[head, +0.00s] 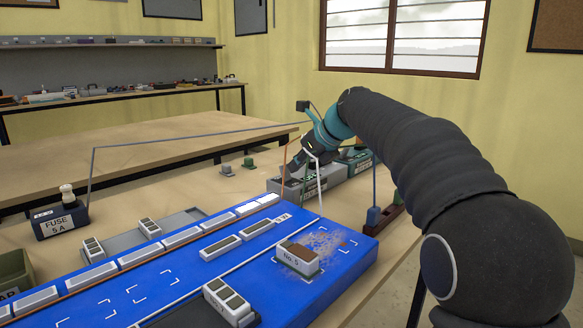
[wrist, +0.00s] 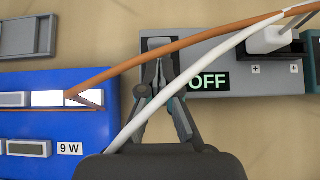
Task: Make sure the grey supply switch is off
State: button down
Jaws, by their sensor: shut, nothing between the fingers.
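The grey supply (wrist: 225,58) lies across the top right of the wrist view. Its small display (wrist: 207,83) reads OFF in green letters. The supply's switch (wrist: 158,44), a pale piece in a dark surround, is at the box's left end. My gripper (wrist: 160,64) is shut and empty, its tips just below the switch in the picture; I cannot tell whether they touch it. In the head view my gripper (head: 287,181) is over the grey supply (head: 308,185), behind the blue panel, and hides part of its top.
The blue lightbox panel (head: 185,278) fills the foreground. An orange wire (wrist: 200,49) and a white cable (wrist: 200,72) cross near my gripper. A white plug (wrist: 268,40) sits in the supply's dark terminal block. A fuse block (head: 62,221) stands at the left.

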notch_tip(320, 180, up, 7)
dwell(0.8)
jog(key=shift+d, duration=0.1)
